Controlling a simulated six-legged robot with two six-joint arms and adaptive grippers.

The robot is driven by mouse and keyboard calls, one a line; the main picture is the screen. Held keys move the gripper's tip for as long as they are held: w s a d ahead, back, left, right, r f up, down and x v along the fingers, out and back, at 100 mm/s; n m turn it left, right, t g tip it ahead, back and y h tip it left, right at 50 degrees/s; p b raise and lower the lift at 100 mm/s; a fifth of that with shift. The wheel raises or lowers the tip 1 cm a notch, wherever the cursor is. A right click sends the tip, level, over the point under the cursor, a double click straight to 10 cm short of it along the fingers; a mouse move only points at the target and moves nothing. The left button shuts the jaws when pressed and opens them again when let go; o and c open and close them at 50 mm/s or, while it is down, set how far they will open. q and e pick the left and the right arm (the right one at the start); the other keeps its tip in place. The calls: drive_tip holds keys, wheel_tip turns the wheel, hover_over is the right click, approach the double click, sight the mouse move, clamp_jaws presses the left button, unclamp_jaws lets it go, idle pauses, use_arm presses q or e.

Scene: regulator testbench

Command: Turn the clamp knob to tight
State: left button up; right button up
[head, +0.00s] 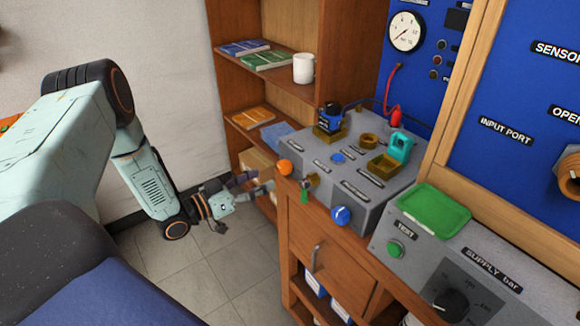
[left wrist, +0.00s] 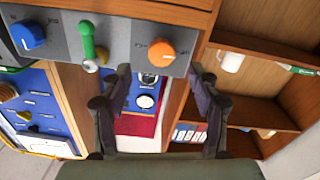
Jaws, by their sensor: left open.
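An orange knob (head: 284,167) sits on the left end of the grey testbench's front face. A green lever (head: 305,190) and a blue knob (head: 340,215) are to its right. I cannot read which of them is the clamp knob. My left gripper (head: 254,183) is open and empty, left of the orange knob and apart from it. In the left wrist view the orange knob (left wrist: 160,52) shows just past the gap between the open fingers (left wrist: 160,75). The green lever (left wrist: 88,40) and blue knob (left wrist: 34,35) lie left of them there. My right gripper is out of view.
A wooden shelf (head: 232,66) with books and a white mug (head: 303,68) stands behind the bench. A green tray (head: 434,209) and a supply panel (head: 480,285) are at the right. The tiled floor (head: 235,265) below my left arm is clear.

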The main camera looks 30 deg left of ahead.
sight(281, 169)
use_arm(q)
drive_tip(key=b+x, duration=0.1)
drive_tip(key=x, duration=0.6)
drive_tip(key=shift+r, duration=0.15)
drive_tip(key=shift+s+a+r, duration=0.1)
drive_tip(key=shift+a, duration=0.1)
drive_tip(key=shift+w+d, duration=0.25)
drive_tip(key=c, duration=0.5)
drive_tip(key=shift+a, duration=0.2)
drive_tip(key=c, duration=0.5)
drive_tip(key=shift+c, duration=0.9)
